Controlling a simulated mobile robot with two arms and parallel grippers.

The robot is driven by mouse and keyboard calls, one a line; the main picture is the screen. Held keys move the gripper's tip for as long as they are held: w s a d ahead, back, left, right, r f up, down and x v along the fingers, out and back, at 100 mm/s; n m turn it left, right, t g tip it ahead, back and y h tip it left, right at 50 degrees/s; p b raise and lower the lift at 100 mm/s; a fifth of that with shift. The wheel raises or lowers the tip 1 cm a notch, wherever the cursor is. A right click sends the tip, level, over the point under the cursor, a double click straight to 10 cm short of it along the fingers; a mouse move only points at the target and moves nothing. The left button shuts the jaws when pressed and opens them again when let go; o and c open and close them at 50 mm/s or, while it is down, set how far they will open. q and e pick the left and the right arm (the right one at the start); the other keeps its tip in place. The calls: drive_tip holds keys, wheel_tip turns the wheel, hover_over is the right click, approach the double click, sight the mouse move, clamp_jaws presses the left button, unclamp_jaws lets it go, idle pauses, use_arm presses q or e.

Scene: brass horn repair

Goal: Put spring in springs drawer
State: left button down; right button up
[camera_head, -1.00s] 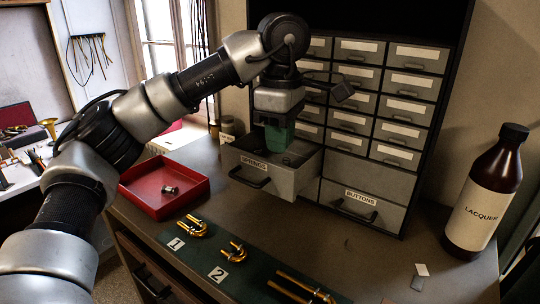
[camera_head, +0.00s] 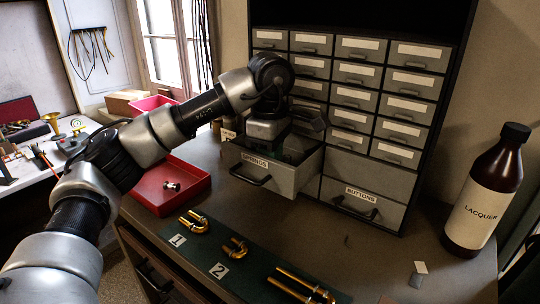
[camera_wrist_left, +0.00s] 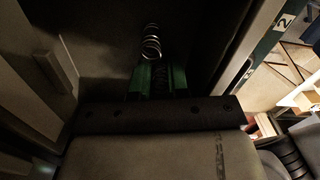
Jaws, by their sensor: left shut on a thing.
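The springs drawer (camera_head: 284,180), grey with a SPRINGS label and a dark handle, is pulled open at the lower left of the cabinet. My left gripper (camera_head: 290,155) reaches down into it from above, its green fingers partly hidden by the drawer front. In the left wrist view, a shiny coiled spring (camera_wrist_left: 151,43) sticks out past the green fingertips (camera_wrist_left: 158,72), which are shut on it. The spring is low inside the dark drawer; I cannot tell whether it touches the floor. My right gripper is not in view.
The closed BUTTONS drawer (camera_head: 360,203) is right of the open one, under several small drawers. A red tray (camera_head: 185,199) with a small metal part stands at left. A green mat (camera_head: 256,262) with brass tubes lies in front. A lacquer bottle (camera_head: 486,195) stands at right.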

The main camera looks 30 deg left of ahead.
use_arm(q)
drive_tip(key=c, duration=1.4)
unclamp_jaws()
drive_tip(key=shift+f, duration=0.15)
wheel_tip(320, 180, up, 12)
drive_tip(key=p, duration=0.1)
